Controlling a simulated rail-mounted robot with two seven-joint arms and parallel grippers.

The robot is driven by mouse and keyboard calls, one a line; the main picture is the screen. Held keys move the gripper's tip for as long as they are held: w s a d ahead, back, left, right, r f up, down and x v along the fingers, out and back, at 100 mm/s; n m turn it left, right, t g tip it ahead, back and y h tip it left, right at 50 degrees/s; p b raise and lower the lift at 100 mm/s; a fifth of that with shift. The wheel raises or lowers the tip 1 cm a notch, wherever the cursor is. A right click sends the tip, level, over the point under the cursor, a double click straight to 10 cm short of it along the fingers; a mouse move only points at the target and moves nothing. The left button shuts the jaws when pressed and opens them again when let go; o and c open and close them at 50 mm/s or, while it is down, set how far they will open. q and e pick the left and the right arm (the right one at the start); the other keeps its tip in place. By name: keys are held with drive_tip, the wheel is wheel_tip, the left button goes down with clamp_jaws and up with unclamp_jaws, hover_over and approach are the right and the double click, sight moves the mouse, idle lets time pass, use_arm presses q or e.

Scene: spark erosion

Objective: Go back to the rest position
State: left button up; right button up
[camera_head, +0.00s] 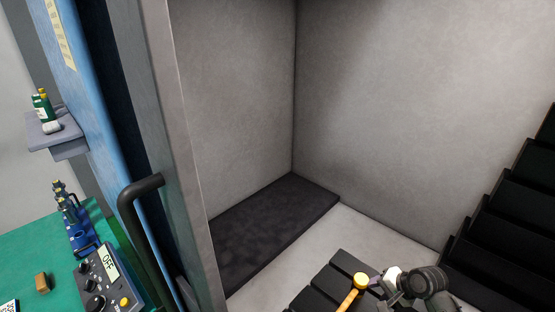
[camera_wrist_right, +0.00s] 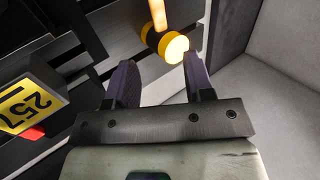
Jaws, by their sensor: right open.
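My right gripper (camera_head: 391,279) is at the bottom right of the head view, just right of a mallet-like tool. In the right wrist view its two dark purple fingers (camera_wrist_right: 160,72) stand apart with a clear gap between them. The tool has a yellow and black head (camera_wrist_right: 165,45) and an orange handle. Its head shows just beyond the fingertips, not gripped. In the head view the tool's yellow end (camera_head: 361,280) shows above a dark slotted block. My left gripper is not in view.
A dark slotted block (camera_head: 337,283) is at the bottom of the head view. Grey walls enclose a bay with a dark floor slab (camera_head: 265,228). Black steps (camera_head: 505,215) are at right. A control box reading OFF (camera_head: 104,278) and a door handle (camera_head: 130,200) are at left. A yellow 257 label (camera_wrist_right: 25,105) is near the gripper.

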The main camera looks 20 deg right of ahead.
wheel_tip(320, 180, up, 8)
drive_tip(key=s+a+n+t+h, duration=0.1)
drive_tip(key=n+h, duration=0.1)
drive_tip(key=n, duration=0.4)
drive_tip(key=s+a+n+h, duration=0.1)
drive_tip(key=a+n+h, duration=0.15)
drive_tip(key=n, duration=0.35)
drive_tip(key=s+a+n+t+h, duration=0.1)
drive_tip(key=s+a+n, duration=0.1)
drive_tip(key=s+a, duration=0.2)
drive_tip(key=s+a+f+g+y, duration=0.1)
drive_tip(key=s+a+f, duration=0.3)
drive_tip(key=s, duration=0.5)
drive_tip(key=s+a+f+g, duration=0.2)
drive_tip(key=s+a+f, duration=0.25)
drive_tip(key=s, duration=0.35)
drive_tip(key=s+a+f+g+y, duration=0.1)
drive_tip(key=s+a+f, duration=0.3)
drive_tip(key=s, duration=0.5)
wheel_tip(320, 180, up, 16)
drive_tip(key=p, duration=1.5)
drive_tip(key=shift+a+f, duration=0.2)
